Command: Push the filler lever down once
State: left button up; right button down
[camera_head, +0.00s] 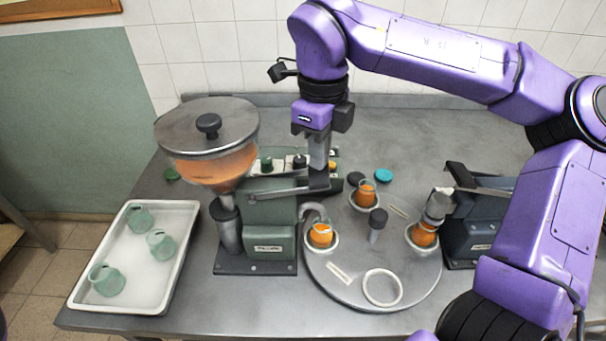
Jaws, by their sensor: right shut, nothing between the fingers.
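The green filler (268,220) stands left of the turntable, with a hopper (215,165) of orange contents under a grey lid. Its grey lever (275,192) runs nearly level to the right and ends in a dark grip (321,183). My right gripper (318,167) points straight down, shut and empty, with its fingertips at the dark grip; whether they touch it I cannot tell. A jar with orange contents (321,236) sits in a white ring under the filler spout. My left gripper is out of view.
The turntable (345,270) also carries two more orange-filled jars and an empty white ring (382,288). A second machine (475,230) stands at its right. A white tray (182,258) holds three greenish jars. Several lids lie behind. My right arm spans the right side.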

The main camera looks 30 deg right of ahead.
aim_at(320, 179)
jog(key=shift+s+d+f+b, duration=0.1)
jog(key=shift+d+f+b, duration=0.05)
jog(key=shift+f+b, duration=2.5)
jog(key=shift+f+p, duration=0.5)
jog(key=shift+p, duration=0.05)
jog(key=shift+r, duration=0.1)
notch_tip(320, 179, up, 6)
jog(key=p, duration=0.6)
jog(key=shift+r, duration=0.1)
notch_tip(320, 179, up, 5)
jog(key=p, duration=0.5)
jog(key=shift+r, duration=0.15)
jog(key=shift+f, duration=0.2)
